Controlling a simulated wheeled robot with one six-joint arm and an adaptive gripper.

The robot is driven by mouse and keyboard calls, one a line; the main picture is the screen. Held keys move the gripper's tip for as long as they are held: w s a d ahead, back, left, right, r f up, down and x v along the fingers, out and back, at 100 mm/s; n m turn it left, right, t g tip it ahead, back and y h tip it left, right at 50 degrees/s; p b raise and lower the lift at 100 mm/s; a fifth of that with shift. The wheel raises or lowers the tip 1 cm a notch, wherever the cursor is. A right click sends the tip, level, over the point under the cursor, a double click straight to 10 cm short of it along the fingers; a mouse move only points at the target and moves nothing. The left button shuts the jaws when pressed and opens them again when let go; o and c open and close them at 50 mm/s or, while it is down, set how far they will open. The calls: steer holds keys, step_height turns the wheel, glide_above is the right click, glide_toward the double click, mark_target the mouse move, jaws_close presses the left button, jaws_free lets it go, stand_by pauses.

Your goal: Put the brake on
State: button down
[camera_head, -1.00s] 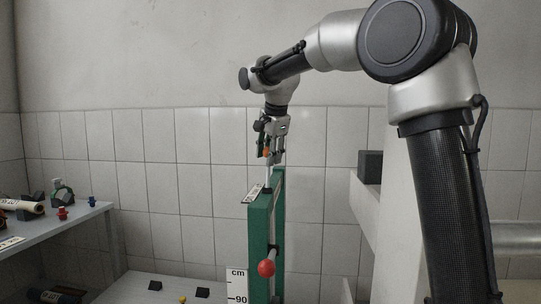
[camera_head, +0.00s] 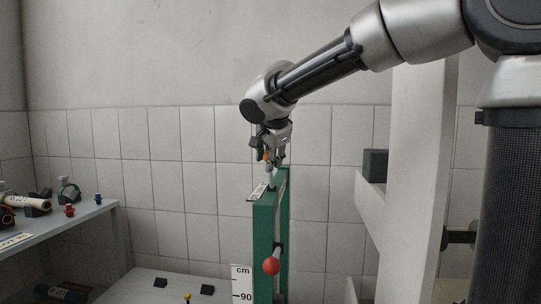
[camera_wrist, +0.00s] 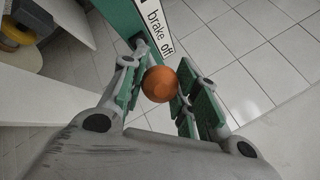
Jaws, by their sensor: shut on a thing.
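The brake lever is a thin rod standing out of the top of a green post (camera_head: 265,232), with an orange ball knob (camera_wrist: 160,84) at its end. My gripper (camera_head: 273,160) is above the post top, its fingers shut on the orange knob. In the wrist view the knob lies between the two green-padded fingers (camera_wrist: 158,92). A white label reading "brake off" (camera_wrist: 156,27) is on the post near the knob; it also shows edge-on in the head view (camera_head: 257,192). Part of the rod is hidden behind the fingers.
A red ball knob (camera_head: 272,266) sticks out lower on the post's front. A white cm scale (camera_head: 242,284) stands beside it. A grey shelf (camera_head: 75,225) with several small parts is at left. A pale frame with a dark block (camera_head: 375,165) is at right.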

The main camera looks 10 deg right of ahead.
steer(key=shift+s+f, duration=0.1)
steer(key=shift+f, duration=0.3)
steer(key=c, duration=1.1)
jaws_free()
steer(key=shift+o, duration=0.2)
steer(key=shift+r, duration=0.15)
steer(key=shift+r, duration=0.25)
steer(key=v, duration=1.1)
steer(key=shift+s+r, duration=0.15)
steer(key=shift+a, duration=0.1)
